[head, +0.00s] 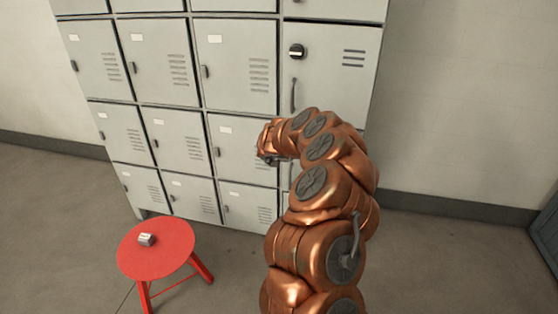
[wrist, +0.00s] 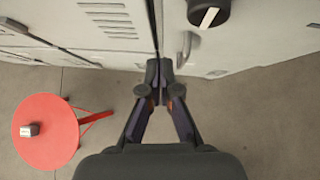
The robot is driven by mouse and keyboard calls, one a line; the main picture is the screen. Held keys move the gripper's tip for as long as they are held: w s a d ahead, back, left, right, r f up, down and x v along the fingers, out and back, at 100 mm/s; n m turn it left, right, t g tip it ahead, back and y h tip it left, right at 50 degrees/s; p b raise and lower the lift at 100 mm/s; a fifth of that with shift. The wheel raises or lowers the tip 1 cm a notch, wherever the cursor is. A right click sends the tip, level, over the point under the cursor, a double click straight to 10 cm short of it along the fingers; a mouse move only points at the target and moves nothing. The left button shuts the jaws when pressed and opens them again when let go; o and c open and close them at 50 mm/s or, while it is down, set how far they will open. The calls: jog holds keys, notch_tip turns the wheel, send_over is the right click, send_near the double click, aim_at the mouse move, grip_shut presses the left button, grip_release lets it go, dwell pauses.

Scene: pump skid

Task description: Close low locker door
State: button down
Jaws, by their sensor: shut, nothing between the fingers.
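The low locker door (wrist: 245,40) is at the right of the wrist view, pale grey, with a black knob (wrist: 208,12) and a grey handle (wrist: 187,45). A dark gap runs along its left edge; I cannot tell how far it stands open. In the head view my copper arm hides most of it. My gripper (wrist: 160,72) is shut and empty, its fingertips together near the foot of the dark gap. I cannot tell whether they touch the door. In the head view only the dark end of my gripper (head: 272,159) shows, in front of the lower lockers.
A red stool (head: 150,262) with a small pale block (head: 146,240) on it stands left of my arm. The upper right locker door (head: 325,75) looks shut. Several small locker doors fill the left. Floor to the right is clear (head: 440,250).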

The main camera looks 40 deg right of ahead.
jog(key=shift+a+b+v, duration=0.2)
jog(key=shift+b+v, duration=0.1)
jog(key=shift+v, duration=2.5)
jog(key=shift+w, duration=0.1)
